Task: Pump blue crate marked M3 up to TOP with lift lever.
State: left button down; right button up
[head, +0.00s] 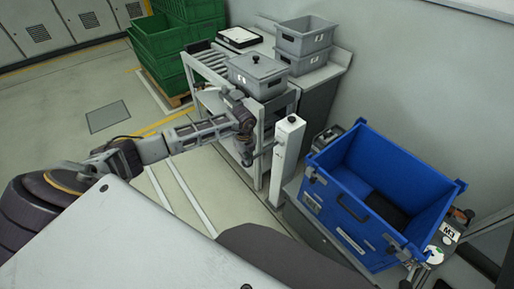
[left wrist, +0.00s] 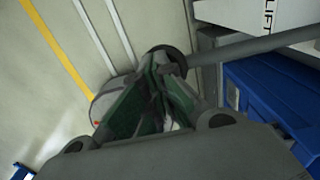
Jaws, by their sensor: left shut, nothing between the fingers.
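The blue crate (head: 340,205) sits on the right, open at the top, with a dark item inside. The pale lift post (head: 288,150) stands left of the crate. My left gripper (head: 246,158) is at the lever's outer end. Its green-padded fingers (left wrist: 165,88) are shut with nothing between them; exact contact with the lever is unclear.
A grey rack with a lidded grey bin (head: 257,75) stands close behind my left gripper. Stacked grey bins (head: 305,40) are on the back counter. Green crates (head: 165,40) stand on a pallet at the back left. The floor left of the rack is clear.

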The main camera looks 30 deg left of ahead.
pick_arm(q)
jog(key=shift+f, duration=0.2)
pick_arm(e)
jog(key=shift+d+f, duration=0.1)
pick_arm(q)
jog(key=shift+f+b, duration=0.5)
jog(key=shift+f, duration=0.25)
pick_arm(e)
jog(key=shift+f, duration=0.45)
jog(key=shift+w, duration=0.1)
